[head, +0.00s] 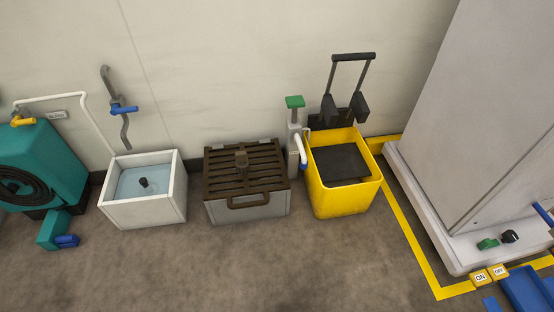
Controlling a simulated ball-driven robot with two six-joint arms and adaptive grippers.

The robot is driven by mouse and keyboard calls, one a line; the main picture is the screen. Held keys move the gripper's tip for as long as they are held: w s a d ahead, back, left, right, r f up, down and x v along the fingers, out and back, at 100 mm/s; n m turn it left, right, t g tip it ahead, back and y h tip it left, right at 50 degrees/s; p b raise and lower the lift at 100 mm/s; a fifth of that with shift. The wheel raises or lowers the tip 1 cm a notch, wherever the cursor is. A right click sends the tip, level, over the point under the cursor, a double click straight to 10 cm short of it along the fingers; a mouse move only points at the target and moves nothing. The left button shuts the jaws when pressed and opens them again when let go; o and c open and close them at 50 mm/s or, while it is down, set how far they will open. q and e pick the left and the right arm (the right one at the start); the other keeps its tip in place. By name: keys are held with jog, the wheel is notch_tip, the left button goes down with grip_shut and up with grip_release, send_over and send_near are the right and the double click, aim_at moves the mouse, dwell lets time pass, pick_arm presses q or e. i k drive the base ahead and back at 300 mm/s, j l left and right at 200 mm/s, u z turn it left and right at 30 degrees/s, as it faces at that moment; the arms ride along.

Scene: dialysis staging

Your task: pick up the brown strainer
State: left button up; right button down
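The brown strainer (223,173) is a slatted grate with a knob on its middle and a loop handle at its front edge. It lies on top of a grey box (223,211) on the floor against the wall, in the middle of the head view. Neither of my grippers shows in this view.
Left of the strainer stands a white basin (146,213) of water, then a teal machine (54,160) with a coiled hose. Right of it are a green-topped pump (294,130), a yellow bucket (345,202) with a wringer, and a large grey cabinet (490,110). The floor in front is clear.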

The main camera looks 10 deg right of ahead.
aim_at(242, 164)
jog(key=i+j+z, duration=0.2)
jog(key=i+j, duration=0.25)
jog(key=j, duration=0.15)
jog(key=i+j+z, duration=0.2)
jog(key=i+j, duration=0.15)
jog(key=j, duration=0.3)
jog(key=i+j+z, duration=0.1)
jog(key=j, duration=0.25)
jog(key=i+j+z, duration=0.1)
jog(key=i+j, duration=0.15)
jog(key=i+j+z, duration=0.1)
jog(key=j, duration=0.35)
jog(key=i, duration=0.05)
